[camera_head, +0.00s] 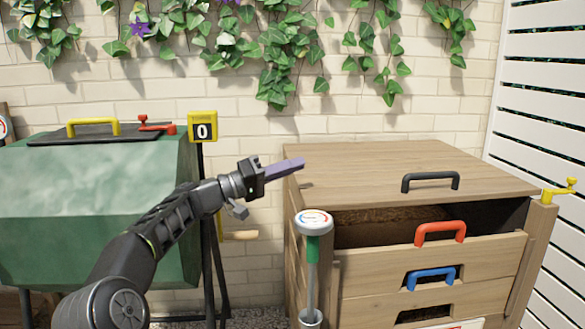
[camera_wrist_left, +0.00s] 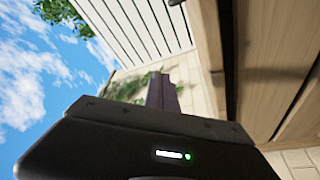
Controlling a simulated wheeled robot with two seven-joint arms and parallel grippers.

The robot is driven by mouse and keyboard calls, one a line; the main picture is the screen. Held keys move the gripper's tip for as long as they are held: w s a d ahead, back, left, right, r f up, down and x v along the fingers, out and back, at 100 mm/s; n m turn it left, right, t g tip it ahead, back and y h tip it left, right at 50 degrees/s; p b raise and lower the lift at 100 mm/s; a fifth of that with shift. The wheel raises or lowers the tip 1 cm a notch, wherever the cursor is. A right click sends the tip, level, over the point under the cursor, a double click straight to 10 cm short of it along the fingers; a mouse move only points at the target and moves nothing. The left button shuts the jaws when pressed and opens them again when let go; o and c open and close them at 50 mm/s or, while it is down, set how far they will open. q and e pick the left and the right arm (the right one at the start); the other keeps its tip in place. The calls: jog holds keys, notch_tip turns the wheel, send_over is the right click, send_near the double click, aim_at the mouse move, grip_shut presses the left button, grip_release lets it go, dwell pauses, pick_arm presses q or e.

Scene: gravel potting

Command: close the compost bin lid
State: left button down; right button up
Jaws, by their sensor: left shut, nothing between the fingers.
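The wooden compost bin (camera_head: 345,282) stands at the right in the head view. Its flat plank lid (camera_head: 390,165) lies over the top and has a black handle (camera_head: 430,181) near its front edge. A dark gap with brown compost (camera_head: 390,217) shows below the lid's front edge. Whether the lid rests fully on the walls I cannot tell. My left gripper (camera_head: 298,164) is shut and empty, its fingertips at the lid's left edge; contact is unclear. The fingers (camera_wrist_left: 162,92) also show in the left wrist view, beside bin woodwork (camera_wrist_left: 280,70). My right gripper is out of view.
A dial thermometer (camera_head: 314,220) stands at the bin's front left corner. Red (camera_head: 440,232) and blue (camera_head: 430,278) handles are on the front. A yellow latch (camera_head: 560,191) is at the right. A green tumbler (camera_head: 95,215) and yellow counter (camera_head: 203,127) are left; ivy hangs behind.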

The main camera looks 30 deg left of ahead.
pick_arm(q)
notch_tip(320, 180, up, 10)
jog(key=p, duration=0.4)
jog(key=shift+f, duration=0.25)
